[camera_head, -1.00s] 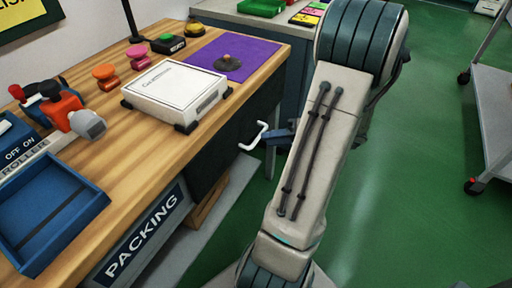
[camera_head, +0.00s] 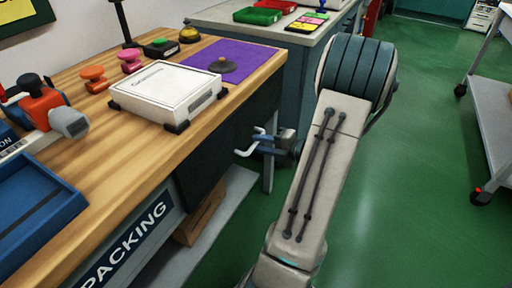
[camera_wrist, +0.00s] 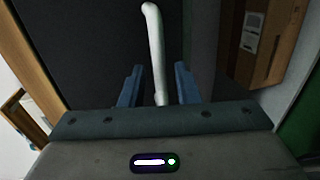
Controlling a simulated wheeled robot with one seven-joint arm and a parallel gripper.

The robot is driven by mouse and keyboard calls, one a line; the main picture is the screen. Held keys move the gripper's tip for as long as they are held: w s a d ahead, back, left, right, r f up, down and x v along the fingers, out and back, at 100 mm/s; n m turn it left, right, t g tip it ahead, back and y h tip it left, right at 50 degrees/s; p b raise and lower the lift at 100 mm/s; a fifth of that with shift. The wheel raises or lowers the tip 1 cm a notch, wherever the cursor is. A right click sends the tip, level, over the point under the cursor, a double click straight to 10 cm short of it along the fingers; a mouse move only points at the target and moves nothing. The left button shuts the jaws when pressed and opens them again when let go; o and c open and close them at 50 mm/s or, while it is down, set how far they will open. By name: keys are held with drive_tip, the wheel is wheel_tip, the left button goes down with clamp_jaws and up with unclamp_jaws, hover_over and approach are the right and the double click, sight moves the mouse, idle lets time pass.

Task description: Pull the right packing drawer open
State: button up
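The packing drawer has a dark front (camera_head: 222,150) under the right part of the wooden bench, and it looks shut. Its white bar handle (camera_head: 246,147) sticks out from the front. My gripper (camera_head: 264,144) is at this handle, its fingers partly hidden in the head view. In the wrist view, the white handle (camera_wrist: 156,45) runs between the two blue fingers of my gripper (camera_wrist: 158,86). The fingers are apart, with a gap on each side of the handle. The dark drawer front (camera_wrist: 85,50) fills the wrist view behind it.
The wooden bench (camera_head: 120,140) carries a white box (camera_head: 165,90), a purple mat (camera_head: 245,58) and a blue tray (camera_head: 35,205). A cardboard box (camera_head: 200,215) sits on the shelf below. Green floor (camera_head: 420,180) is free at right, beside a grey cart (camera_head: 485,110).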

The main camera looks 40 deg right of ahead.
drive_tip(key=shift+x, duration=1.15)
